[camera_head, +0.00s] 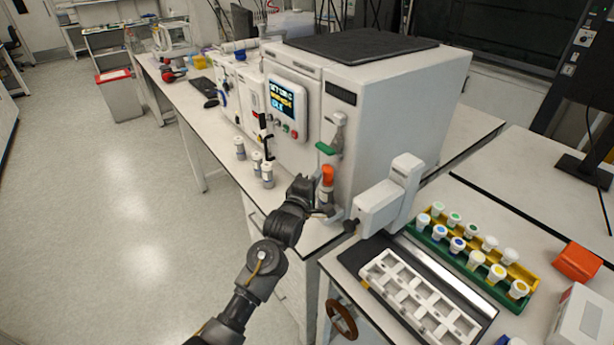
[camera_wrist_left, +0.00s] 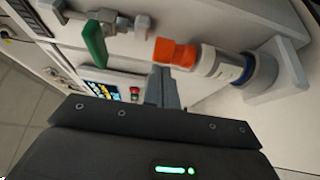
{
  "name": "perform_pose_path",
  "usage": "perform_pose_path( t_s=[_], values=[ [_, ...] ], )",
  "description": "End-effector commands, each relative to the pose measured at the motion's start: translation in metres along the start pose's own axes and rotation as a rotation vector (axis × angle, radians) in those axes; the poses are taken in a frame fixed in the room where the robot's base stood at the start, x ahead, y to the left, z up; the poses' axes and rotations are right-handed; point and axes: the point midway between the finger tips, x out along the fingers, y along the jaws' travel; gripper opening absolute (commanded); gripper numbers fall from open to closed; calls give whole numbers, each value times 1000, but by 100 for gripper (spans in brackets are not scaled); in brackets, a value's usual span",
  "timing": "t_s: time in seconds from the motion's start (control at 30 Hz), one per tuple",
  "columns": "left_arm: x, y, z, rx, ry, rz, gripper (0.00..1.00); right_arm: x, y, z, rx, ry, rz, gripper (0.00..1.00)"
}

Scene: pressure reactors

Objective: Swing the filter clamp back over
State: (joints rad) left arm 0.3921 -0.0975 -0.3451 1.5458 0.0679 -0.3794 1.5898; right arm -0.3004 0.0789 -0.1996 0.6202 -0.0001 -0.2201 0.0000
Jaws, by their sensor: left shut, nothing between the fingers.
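A filter with an orange cap (camera_head: 327,175) stands upright at the front lower corner of the white reactor unit (camera_head: 395,110). In the left wrist view the orange cap (camera_wrist_left: 175,53) sits on a white body with a blue collar (camera_wrist_left: 262,70) in a light bracket (camera_wrist_left: 288,80). I cannot pick out a separate clamp arm with certainty. My left gripper (camera_head: 312,196) is right beside the filter, on its left. Its fingers (camera_wrist_left: 163,88) are shut and empty, just below the orange cap in the wrist view; contact is unclear. My right gripper is not in view.
A green-handled valve (camera_head: 326,148) hangs above the filter; its handle (camera_wrist_left: 94,44) shows close in the wrist view. White-capped vials (camera_head: 267,175) stand left on the bench. A white device (camera_head: 385,203), a white rack (camera_head: 420,300) and coloured vial racks (camera_head: 440,238) lie right.

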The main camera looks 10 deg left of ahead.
Motion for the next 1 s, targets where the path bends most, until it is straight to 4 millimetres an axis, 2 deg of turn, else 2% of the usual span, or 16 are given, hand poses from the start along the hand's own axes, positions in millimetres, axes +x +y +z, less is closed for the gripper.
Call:
perform_pose_path(
  t_s=[0.7,0.87,1.0],
  values=[
    [1,1,9,0,-10,1,0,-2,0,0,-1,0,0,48],
    [-3,2,-3,-1,-10,0,0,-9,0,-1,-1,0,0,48],
    [-12,4,-24,0,-14,-1,0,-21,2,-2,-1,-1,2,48]
  ],
)
